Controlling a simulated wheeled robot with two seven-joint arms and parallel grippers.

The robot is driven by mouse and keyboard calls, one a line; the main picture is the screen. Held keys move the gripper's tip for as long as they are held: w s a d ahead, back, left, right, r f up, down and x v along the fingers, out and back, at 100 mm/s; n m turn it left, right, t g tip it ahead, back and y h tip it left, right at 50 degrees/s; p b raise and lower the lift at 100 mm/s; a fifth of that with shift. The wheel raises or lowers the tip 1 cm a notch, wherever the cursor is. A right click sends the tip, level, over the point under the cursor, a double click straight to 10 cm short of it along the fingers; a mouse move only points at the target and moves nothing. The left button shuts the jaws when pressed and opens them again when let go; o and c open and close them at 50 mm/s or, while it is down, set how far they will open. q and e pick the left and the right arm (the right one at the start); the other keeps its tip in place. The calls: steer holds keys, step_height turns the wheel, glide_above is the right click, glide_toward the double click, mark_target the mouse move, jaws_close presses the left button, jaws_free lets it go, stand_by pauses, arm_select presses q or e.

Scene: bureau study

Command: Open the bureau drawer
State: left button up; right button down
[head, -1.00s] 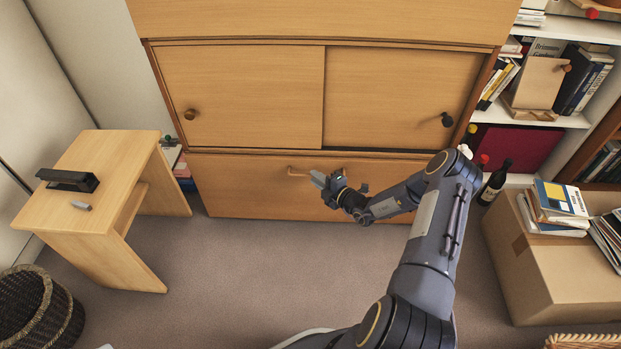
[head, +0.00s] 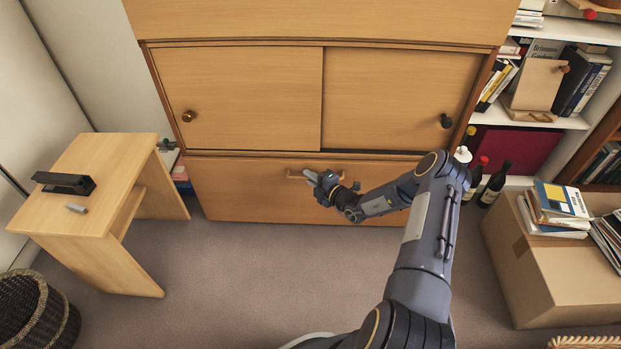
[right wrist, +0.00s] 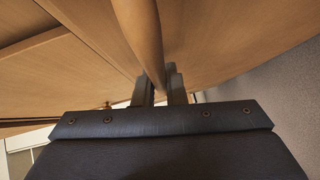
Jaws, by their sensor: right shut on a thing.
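The bureau drawer (head: 245,195) is the wide wooden front at the bottom of the bureau, below two sliding doors. It looks flush with the bureau. Its wooden bar handle (head: 297,175) is at the middle near the top edge. In the right wrist view the handle (right wrist: 140,35) runs between the two fingers of the gripper (right wrist: 161,88), with the drawer front close behind. The gripper hides part of the handle in the head view. My left gripper is not in view.
A small wooden table (head: 95,190) with a black stapler-like object (head: 64,183) stands at left, beside a wicker basket (head: 35,315). A cardboard box (head: 550,270) with books and several bottles (head: 493,185) are at right. The carpet before the drawer is clear.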

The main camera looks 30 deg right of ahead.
steer(key=shift+s+a, duration=0.1)
steer(key=s+a+p, duration=0.5)
steer(key=s+a, duration=0.2)
steer(key=s, duration=0.4)
steer(key=s+a+p, duration=0.6)
steer(key=s+a, duration=0.1)
steer(key=s, duration=0.4)
steer(key=shift+s, duration=0.35)
steer(key=c, duration=1.8)
jaws_free()
steer(key=shift+d, duration=0.1)
steer(key=shift+o, duration=0.2)
